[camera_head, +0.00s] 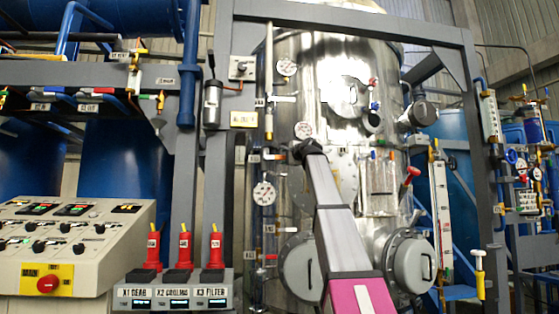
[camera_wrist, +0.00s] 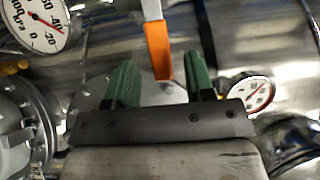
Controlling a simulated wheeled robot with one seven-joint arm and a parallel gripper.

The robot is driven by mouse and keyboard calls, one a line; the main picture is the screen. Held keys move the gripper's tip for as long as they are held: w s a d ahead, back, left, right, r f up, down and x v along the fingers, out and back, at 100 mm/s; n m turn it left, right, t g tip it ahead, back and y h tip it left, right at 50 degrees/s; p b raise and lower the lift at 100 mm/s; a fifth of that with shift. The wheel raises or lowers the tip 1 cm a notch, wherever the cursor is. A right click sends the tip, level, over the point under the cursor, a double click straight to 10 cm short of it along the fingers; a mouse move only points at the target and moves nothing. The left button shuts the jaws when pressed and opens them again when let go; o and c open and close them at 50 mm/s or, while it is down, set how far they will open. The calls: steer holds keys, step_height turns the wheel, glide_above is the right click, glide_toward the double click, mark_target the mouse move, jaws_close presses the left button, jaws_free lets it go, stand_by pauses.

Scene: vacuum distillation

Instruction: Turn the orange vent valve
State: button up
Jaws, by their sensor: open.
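The orange vent valve handle (camera_wrist: 158,50) hangs down from a pale stem at the top of the wrist view. My gripper (camera_wrist: 160,82) is open, with one green finger on each side of the handle's lower end in the picture. I see no contact, and I cannot tell whether the handle is in depth between the fingers. In the head view, my arm reaches up to the shiny steel vessel (camera_head: 345,60), with my gripper (camera_head: 307,148) dark and small at its far end.
A pressure gauge (camera_wrist: 36,24) fills the upper left of the wrist view. A smaller gauge (camera_wrist: 252,92) is right of my fingers. A round flanged port (camera_wrist: 18,125) is at left. In the head view, a control panel (camera_head: 70,245) stands at lower left.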

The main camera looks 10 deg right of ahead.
mark_target(283, 157)
steer(key=x, duration=0.5)
steer(key=shift+w, duration=0.3)
jaws_close()
steer(key=shift+w, duration=0.1)
